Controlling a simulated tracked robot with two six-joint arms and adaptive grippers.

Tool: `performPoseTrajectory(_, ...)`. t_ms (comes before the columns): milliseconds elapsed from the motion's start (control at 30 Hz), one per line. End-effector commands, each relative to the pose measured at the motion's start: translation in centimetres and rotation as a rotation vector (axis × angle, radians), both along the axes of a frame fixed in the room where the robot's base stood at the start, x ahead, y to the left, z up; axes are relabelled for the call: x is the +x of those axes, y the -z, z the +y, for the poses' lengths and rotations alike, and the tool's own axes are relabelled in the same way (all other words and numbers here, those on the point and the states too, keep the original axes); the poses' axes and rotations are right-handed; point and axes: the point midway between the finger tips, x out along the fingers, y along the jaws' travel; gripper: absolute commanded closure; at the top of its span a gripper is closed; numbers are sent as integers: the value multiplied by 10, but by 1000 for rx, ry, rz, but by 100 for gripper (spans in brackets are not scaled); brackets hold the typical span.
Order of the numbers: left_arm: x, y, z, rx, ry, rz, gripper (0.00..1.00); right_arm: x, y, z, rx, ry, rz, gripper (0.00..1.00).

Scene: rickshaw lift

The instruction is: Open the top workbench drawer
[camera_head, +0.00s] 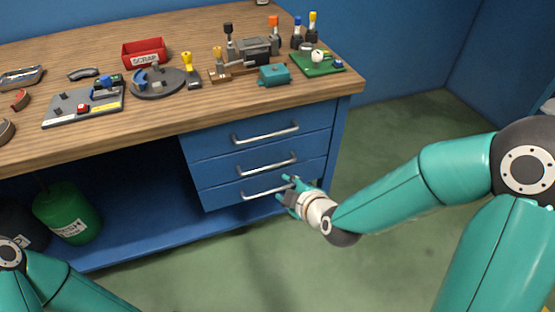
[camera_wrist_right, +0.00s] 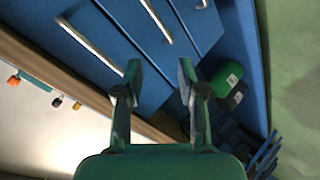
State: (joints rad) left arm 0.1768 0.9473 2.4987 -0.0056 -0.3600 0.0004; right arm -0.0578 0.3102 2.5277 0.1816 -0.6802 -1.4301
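The blue workbench has three stacked drawers with silver bar handles, and all look closed. The top drawer (camera_head: 215,143) is just under the wooden worktop. Its handle (camera_head: 266,132) also shows in the right wrist view (camera_wrist_right: 90,45), nearest the wooden edge. The middle handle (camera_head: 267,163) and bottom handle (camera_head: 266,188) are below it. My right gripper (camera_head: 284,189) is at the right end of the bottom drawer, below the top handle. Its fingers (camera_wrist_right: 158,82) are apart with nothing between them. My left arm enters at the lower left; its gripper is out of view.
The worktop (camera_head: 225,105) carries a red scrap bin (camera_head: 144,52), a vise (camera_head: 258,47), a green board (camera_head: 316,64) and several tools. A green canister (camera_head: 68,212) stands on the open lower shelf. The floor (camera_head: 240,262) in front of the drawers is clear.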

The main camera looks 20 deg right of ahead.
Motion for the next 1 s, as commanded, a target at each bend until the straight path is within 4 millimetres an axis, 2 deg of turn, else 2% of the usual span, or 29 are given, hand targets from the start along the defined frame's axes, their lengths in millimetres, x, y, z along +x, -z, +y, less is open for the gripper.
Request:
performPoseTrajectory(33, 0, 37, 0, 0, 0, 0, 60, 5, 5, -5, -92, -36, -96, 61)
performPoseTrajectory(100, 0, 56, 0, 0, 0, 0, 60, 9, -10, -11, -219, -73, -200, 61)
performPoseTrajectory(200, 0, 75, 0, 0, 0, -1, 60, 9, -29, -18, -370, -105, -309, 61)
performPoseTrajectory(333, 0, 87, 0, 0, 0, -1, 60, 8, -46, -24, -495, -120, -389, 61)
performPoseTrajectory(433, 0, 87, 0, 0, 0, -1, 60, 8, -54, -26, -538, -123, -412, 61)
performPoseTrajectory(567, 0, 76, 0, 0, 0, -1, 60, 12, -58, -27, -553, -127, -412, 61)
performPoseTrajectory(900, 0, 29, 0, 0, 0, -1, 60, 35, -55, -26, -546, -127, -407, 61)
performPoseTrajectory(1000, 0, 39, 0, 0, 1, -1, 60, 57, -44, -24, -545, -125, -414, 61)
